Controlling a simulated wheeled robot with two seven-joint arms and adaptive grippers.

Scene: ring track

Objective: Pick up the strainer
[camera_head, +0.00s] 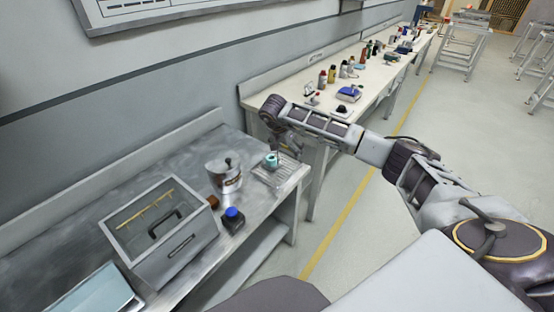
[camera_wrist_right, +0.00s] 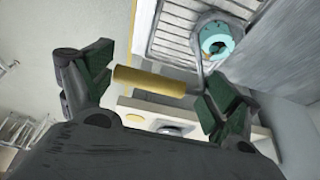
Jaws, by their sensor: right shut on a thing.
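My right gripper (camera_head: 285,143) is at the far right end of the grey metal bench. In the right wrist view a yellow cylinder (camera_wrist_right: 150,81), which looks like the strainer's handle, spans between the right gripper's two fingers (camera_wrist_right: 155,90). A thin grey metal part runs up from its right end beside a teal ring (camera_wrist_right: 216,40). The ring sits over the ribbed metal tray (camera_wrist_right: 172,30). In the head view the teal piece (camera_head: 271,160) shows just below the gripper, over the tray. The strainer's bowl cannot be made out clearly. My left gripper is not in view.
A long white table (camera_head: 305,125) with several bottles runs beyond. Open floor (camera_head: 420,120) lies right.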

